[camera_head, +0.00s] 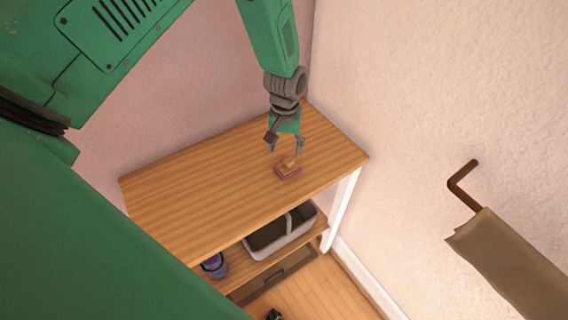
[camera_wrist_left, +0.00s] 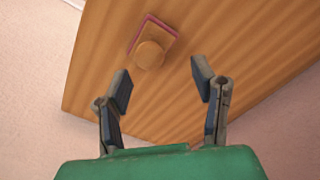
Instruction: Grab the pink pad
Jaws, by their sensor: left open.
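The pink pad (camera_head: 283,174) is a small, flat block with a pinkish edge and a brownish top, with a round tan knob. It lies on the wooden table top (camera_head: 200,185). In the left wrist view the pad (camera_wrist_left: 168,27) lies beyond the fingertips, left of the middle between them, with its round knob (camera_wrist_left: 150,55) towards me. My left gripper (camera_head: 286,149) is open and empty, just above and behind the pad; its two fingers also show in the left wrist view (camera_wrist_left: 161,83). My right gripper is not in view.
A grey basket (camera_head: 281,245) with a handle and a purple item (camera_head: 214,264) stand on the lower shelf. Walls close in behind and to the right of the table. A brown cloth (camera_head: 515,262) hangs from a bar (camera_head: 463,184) at right. The table top around the pad is clear.

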